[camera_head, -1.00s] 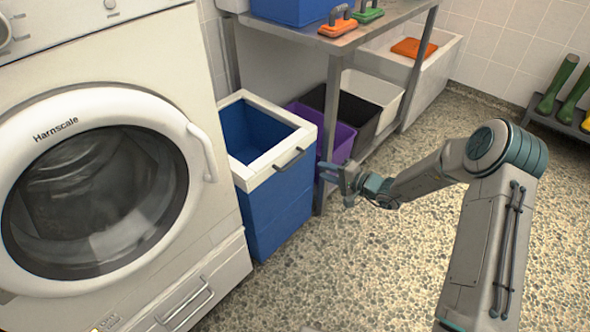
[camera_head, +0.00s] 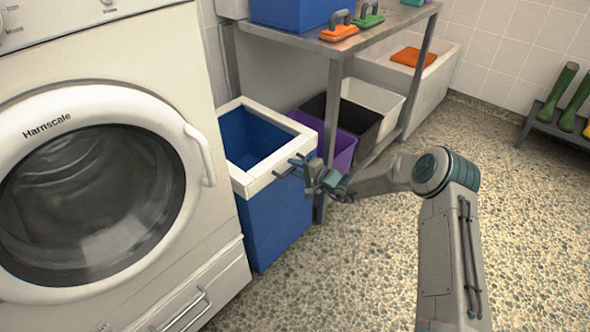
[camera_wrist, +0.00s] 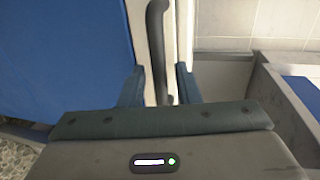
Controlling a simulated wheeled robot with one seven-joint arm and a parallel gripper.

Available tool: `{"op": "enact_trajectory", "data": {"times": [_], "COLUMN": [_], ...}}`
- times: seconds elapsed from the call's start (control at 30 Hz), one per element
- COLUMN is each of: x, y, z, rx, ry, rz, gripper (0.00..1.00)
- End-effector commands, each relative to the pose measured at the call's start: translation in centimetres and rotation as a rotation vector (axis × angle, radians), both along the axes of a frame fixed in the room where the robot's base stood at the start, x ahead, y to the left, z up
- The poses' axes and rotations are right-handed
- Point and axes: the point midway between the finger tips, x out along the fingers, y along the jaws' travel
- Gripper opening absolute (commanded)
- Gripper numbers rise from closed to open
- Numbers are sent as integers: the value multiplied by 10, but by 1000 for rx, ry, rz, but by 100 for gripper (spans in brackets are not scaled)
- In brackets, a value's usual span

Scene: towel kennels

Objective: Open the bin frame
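The bin is a blue box (camera_head: 277,220) with a white frame (camera_head: 237,178) around its open top, and it stands beside the washing machine. A dark bar handle (camera_head: 283,172) is on the frame's front side. My gripper (camera_head: 304,166) is at the handle's right end in the head view. In the wrist view, my gripper (camera_wrist: 161,88) has its two fingers apart, with the dark handle (camera_wrist: 157,45) running between them. The white frame (camera_wrist: 183,30) shows behind the handle. A gap shows between the handle and the right finger; contact with the left finger is unclear.
A washing machine (camera_head: 210,245) with a round door stands close at the left. A metal table (camera_head: 375,28) stands behind the bin, with purple (camera_head: 343,152) and black (camera_head: 362,122) bins beneath it. The speckled floor at the right is open up to a boot rack (camera_head: 550,125).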

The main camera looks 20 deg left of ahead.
Motion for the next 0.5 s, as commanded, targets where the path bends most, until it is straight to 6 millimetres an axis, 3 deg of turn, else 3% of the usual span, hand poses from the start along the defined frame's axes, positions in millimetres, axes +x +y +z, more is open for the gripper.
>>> {"op": "enact_trajectory", "data": {"times": [0.37, 0.5], "x": [2, 2], "y": [5, 5], "z": [-1, -1], "rx": [0, 0], "ry": [0, 0], "rz": [0, 0], "gripper": [30, 0]}}
